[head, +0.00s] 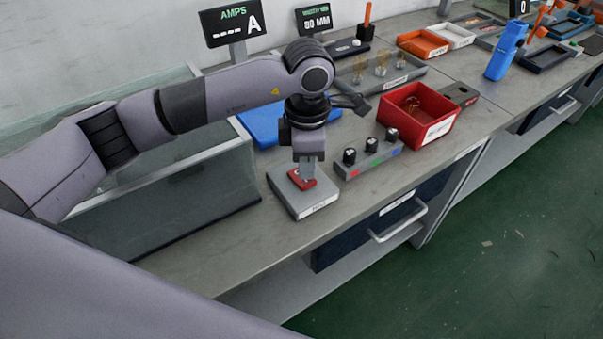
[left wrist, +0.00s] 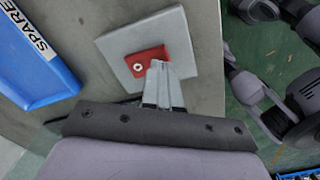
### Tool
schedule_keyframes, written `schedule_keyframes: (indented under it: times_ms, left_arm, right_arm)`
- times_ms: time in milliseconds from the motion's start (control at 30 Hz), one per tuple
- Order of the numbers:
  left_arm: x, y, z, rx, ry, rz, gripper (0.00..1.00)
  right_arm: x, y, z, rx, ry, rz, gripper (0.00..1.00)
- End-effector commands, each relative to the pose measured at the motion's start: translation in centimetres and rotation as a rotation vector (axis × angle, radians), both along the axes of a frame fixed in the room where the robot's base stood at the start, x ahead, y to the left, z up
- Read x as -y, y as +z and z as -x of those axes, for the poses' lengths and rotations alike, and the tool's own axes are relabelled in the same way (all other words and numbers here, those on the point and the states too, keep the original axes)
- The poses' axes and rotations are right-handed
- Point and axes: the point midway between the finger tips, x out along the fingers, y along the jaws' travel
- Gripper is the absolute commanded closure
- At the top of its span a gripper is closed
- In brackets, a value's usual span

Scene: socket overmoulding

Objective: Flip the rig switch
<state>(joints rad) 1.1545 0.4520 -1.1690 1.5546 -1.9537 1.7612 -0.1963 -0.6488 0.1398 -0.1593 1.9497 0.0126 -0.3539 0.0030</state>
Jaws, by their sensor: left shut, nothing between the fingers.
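The rig switch is a red rocker (head: 301,179) on a grey box (head: 318,204) near the bench's front edge. My left gripper (head: 305,176) points down over it, shut and empty, with its fingertips at the red rocker. In the left wrist view the closed fingertips (left wrist: 158,66) overlap the lower right part of the red rocker (left wrist: 143,61) on its grey plate (left wrist: 180,40). I cannot tell whether they touch it. The right gripper does not show in the head view.
A row of black knobs (head: 370,146) sits just right of the switch box, with a red bin (head: 444,128) beyond. A blue tray (head: 262,124) lies behind; it reads SPARE in the left wrist view (left wrist: 28,75). The AMPS display (head: 233,22) shows dashes. A glass-sided tank (head: 180,190) stands left.

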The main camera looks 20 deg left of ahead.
Motion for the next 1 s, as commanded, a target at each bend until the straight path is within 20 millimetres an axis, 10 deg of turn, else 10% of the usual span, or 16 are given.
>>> schedule_keyframes:
  times_ms: [1000]
  left_arm:
    - [0.00, -0.63, 0.00, 0.000, 0.000, 0.000, 1.00]
  right_arm:
    - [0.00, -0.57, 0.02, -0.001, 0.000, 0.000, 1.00]
